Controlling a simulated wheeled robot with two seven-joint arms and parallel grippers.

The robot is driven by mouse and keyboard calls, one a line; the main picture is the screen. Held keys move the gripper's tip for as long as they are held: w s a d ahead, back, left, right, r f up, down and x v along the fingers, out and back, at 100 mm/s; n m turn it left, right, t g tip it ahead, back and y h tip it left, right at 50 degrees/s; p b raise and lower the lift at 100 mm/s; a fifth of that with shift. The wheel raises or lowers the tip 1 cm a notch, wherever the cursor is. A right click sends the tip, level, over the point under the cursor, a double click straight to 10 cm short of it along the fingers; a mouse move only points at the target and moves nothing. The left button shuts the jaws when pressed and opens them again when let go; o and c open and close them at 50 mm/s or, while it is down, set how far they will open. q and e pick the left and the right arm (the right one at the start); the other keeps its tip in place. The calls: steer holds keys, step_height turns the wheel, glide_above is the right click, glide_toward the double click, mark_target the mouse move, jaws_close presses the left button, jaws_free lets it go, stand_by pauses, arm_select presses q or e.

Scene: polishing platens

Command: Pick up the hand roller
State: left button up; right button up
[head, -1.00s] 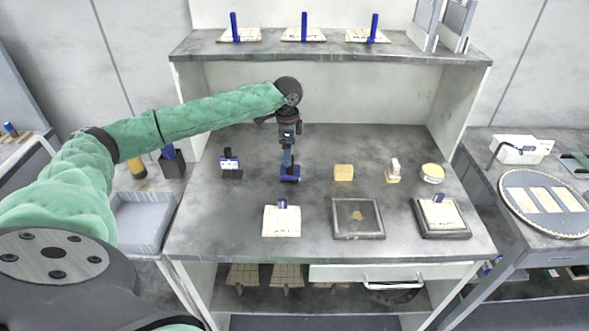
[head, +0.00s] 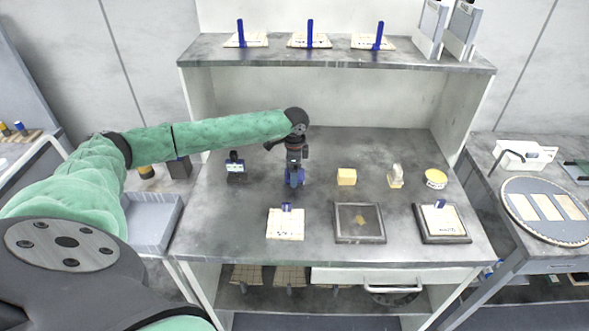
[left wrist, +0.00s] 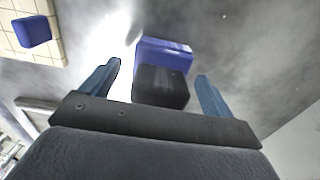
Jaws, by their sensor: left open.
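The hand roller, a blue piece with a black part, stands on the grey bench top under my left gripper. In the head view its blue part (head: 303,173) shows partly behind the fingers. In the left wrist view the blue part (left wrist: 165,54) and black part (left wrist: 160,86) lie between the two spread fingers, with a gap on each side. My left gripper (head: 294,178) is open and points down; its blue fingers also show in the left wrist view (left wrist: 158,72). I cannot tell how far the fingertips are above the bench. My right gripper is out of view.
A yellow block (head: 346,177), a pale upright item (head: 396,177) and a yellow-topped round tub (head: 436,178) stand right. In front are a tiled plate (head: 284,228), a dark-framed tray (head: 359,236) and another framed plate (head: 460,238).

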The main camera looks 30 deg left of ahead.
arm_select(q)
steer(key=shift+f, duration=0.35)
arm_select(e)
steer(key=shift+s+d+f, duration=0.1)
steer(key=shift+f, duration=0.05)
arm_select(q)
steer(key=shift+r, duration=0.1)
steer(key=c, duration=1.3)
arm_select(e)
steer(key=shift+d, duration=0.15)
